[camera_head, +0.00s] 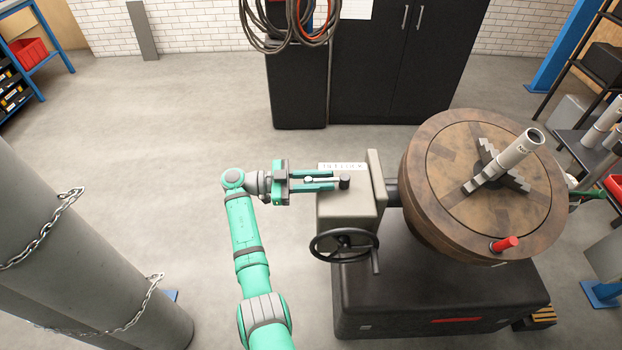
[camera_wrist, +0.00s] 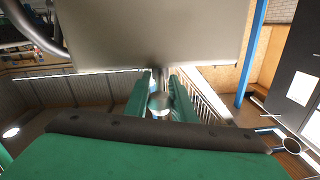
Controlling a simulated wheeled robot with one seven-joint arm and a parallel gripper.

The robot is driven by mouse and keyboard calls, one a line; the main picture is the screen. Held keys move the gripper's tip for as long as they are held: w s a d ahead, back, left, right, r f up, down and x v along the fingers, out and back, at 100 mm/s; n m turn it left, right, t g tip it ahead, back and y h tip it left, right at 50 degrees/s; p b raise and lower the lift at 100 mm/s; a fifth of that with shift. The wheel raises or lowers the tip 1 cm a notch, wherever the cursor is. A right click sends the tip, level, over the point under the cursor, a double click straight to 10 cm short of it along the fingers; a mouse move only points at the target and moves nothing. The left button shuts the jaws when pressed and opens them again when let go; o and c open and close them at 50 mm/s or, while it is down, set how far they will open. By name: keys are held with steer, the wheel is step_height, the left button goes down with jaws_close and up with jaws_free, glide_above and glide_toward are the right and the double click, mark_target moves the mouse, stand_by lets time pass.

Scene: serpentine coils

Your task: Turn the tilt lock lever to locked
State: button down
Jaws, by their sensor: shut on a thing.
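The tilt lock lever (camera_head: 344,183) is on top of the grey housing (camera_head: 340,210), beside a white lettered label (camera_head: 341,167). Its dark knob points right, past my fingertips. My gripper (camera_head: 331,181) reaches in from the left, its green fingers lying along both sides of the lever. In the wrist view, my gripper (camera_wrist: 160,92) has its fingers on either side of a rounded, shiny metal part of the lever (camera_wrist: 159,101). The jaws are shut on the lever. The fingers hide part of it, and the lettering is too small to read.
A black handwheel (camera_head: 343,245) sits on the housing's front, below my gripper. A large round wooden-topped table (camera_head: 440,190) with a grey tube (camera_head: 510,157) stands to the right. The floor (camera_head: 170,130) behind my arm is clear.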

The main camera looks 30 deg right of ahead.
steer(key=shift+w+g+y, duration=0.2)
steer(key=shift+g+y, duration=0.1)
steer(key=shift+g, duration=0.1)
steer(key=shift+d+m, duration=0.1)
steer(key=shift+m, duration=0.2)
steer(key=c, duration=1.8)
jaws_free()
steer(key=v, duration=1)
steer(key=shift+w+a+f, duration=0.1)
steer(key=shift+w+a, duration=0.1)
steer(key=shift+a, duration=0.1)
